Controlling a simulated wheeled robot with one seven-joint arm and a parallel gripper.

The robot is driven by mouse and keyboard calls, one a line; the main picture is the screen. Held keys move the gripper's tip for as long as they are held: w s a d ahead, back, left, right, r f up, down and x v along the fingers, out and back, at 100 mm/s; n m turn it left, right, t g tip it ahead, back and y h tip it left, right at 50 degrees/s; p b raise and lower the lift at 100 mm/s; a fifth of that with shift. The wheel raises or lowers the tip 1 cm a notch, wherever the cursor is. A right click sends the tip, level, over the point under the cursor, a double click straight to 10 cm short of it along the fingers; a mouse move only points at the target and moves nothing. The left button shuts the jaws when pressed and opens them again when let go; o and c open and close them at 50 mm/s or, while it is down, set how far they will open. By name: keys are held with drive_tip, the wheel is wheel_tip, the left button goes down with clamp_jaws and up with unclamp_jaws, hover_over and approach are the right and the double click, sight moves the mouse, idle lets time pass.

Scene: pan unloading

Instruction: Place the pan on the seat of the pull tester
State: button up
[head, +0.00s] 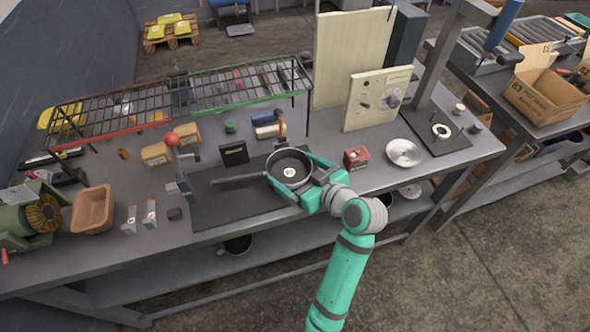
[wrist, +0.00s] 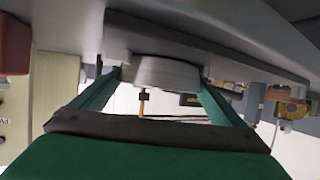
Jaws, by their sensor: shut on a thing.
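The dark pan (head: 291,181) is upright over the black mat on the bench, its handle pointing left. A small white disc (head: 290,172) shows inside it. My gripper (head: 293,170) is shut on the pan's round body, one finger on each side. In the wrist view the pan's grey side (wrist: 165,74) sits between the green fingers, close to the mat; I cannot tell whether it touches. What looks like the pull tester is the tall grey column (head: 436,52) at the right, with a black base plate (head: 462,142). A pale ring seat (head: 441,131) on that plate is empty.
A red box (head: 356,157) and a shiny round dish (head: 403,152) lie between the pan and the column. An upright panel with a dial (head: 377,98) stands behind them. A red-knobbed lever (head: 172,140) stands left of the pan, and a wire rack (head: 180,95) is behind.

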idle(0.3)
drive_tip(key=o, duration=1)
drive_tip(key=shift+f, duration=0.1)
drive_tip(key=shift+s+d+r, duration=0.2)
drive_tip(key=shift+d+r, duration=0.05)
drive_tip(key=shift+r, duration=0.05)
drive_tip(key=v, duration=1.1)
drive_tip(key=shift+s, duration=0.2)
drive_tip(key=shift+d, duration=0.15)
